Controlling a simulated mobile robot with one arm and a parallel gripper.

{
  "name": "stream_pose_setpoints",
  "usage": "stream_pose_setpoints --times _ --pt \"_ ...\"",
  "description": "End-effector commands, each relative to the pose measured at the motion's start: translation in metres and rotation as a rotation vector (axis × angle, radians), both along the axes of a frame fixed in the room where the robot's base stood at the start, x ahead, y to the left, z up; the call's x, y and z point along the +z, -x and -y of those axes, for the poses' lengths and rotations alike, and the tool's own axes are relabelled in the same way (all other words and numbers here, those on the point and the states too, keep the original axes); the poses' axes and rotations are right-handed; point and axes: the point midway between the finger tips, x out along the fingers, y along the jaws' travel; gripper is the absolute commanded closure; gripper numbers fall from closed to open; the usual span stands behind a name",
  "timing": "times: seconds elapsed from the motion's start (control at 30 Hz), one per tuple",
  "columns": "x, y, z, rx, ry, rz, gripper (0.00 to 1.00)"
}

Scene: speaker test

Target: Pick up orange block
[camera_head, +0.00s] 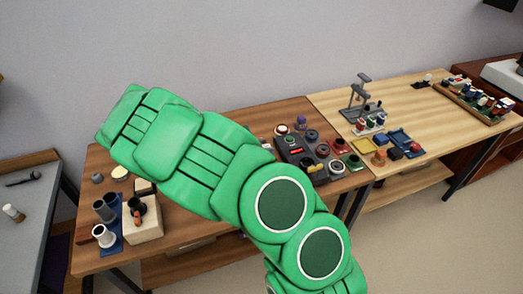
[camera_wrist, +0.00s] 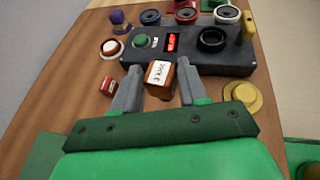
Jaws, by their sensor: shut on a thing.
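A small orange-brown block (camera_wrist: 158,90) with a white, marked face shows between the two grey fingers of my gripper (camera_wrist: 157,88) in the wrist view. My gripper is shut on this block. The block is close to the front edge of the dark control box, and I cannot tell whether it touches the box or the table. In the head view my green arm crosses the middle of the picture. My gripper and the held block are hidden there.
The control box (camera_wrist: 130,62) has a green button and a red display. A small red block (camera_wrist: 108,85) lies left of my fingers, a yellow round piece (camera_wrist: 242,96) right. The brown table (camera_head: 185,228) holds cups at left; a lighter table (camera_head: 425,95) stands right.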

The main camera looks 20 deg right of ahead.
Motion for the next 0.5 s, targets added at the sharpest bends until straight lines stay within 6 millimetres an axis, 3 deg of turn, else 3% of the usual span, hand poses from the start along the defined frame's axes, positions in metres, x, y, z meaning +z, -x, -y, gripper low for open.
stream_pose_setpoints --times 0.2,0.5 --pt "0.029 0.023 -0.004 0.001 0.001 0.002 0.88" --pt "0.052 0.074 -0.014 0.002 0.000 0.002 0.88"
